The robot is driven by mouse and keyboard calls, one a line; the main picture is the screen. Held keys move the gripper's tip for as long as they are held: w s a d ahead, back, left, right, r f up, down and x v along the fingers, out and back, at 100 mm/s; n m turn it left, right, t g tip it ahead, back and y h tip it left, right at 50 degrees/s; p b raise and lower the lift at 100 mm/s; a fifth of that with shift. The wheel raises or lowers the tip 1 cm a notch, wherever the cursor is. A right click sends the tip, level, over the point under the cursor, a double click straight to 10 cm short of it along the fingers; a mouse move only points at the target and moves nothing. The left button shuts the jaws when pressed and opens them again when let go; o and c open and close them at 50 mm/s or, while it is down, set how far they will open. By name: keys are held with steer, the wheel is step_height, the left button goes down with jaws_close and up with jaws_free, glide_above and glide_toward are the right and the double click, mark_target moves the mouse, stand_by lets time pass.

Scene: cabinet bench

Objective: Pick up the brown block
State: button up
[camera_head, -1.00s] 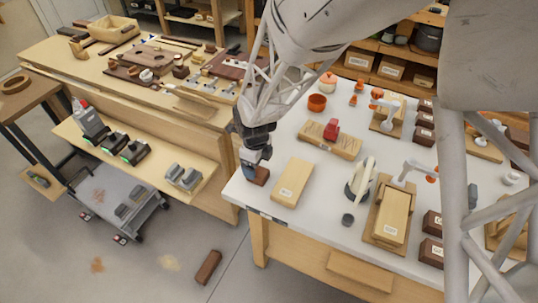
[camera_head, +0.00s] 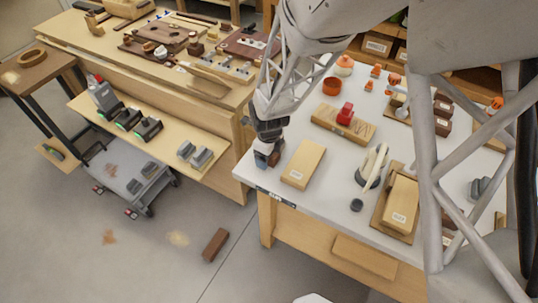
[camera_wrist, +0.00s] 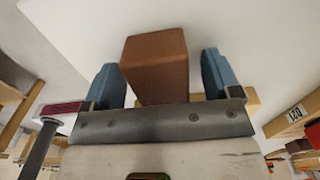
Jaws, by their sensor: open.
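The brown block (camera_wrist: 155,78) stands between the two blue fingers of my gripper (camera_wrist: 160,62) in the wrist view. The fingers are open, with a gap showing on each side of the block. In the head view my gripper (camera_head: 266,157) is low over the near left corner of the white table (camera_head: 330,200). There, the brown block (camera_head: 276,158) is mostly hidden by the fingers.
A pale wooden block (camera_head: 303,165) lies just right of my gripper. A wooden piece with a red part on top (camera_head: 343,122) is behind it. A white-handled tool (camera_head: 372,166) stands farther right. Another brown block (camera_head: 215,245) lies on the floor.

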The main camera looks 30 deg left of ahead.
steer(key=shift+c, duration=0.3)
steer(key=c, duration=1)
steer(key=shift+r, duration=0.15)
steer(key=shift+r, duration=0.45)
step_height(320, 180, up, 2)
steer(key=shift+s+d+r, duration=0.1)
steer(key=shift+d+r, duration=0.05)
steer(key=shift+r, duration=0.1)
steer(key=s+d+r, duration=0.1)
steer(key=s+d, duration=1)
steer(key=shift+d+r, duration=0.15)
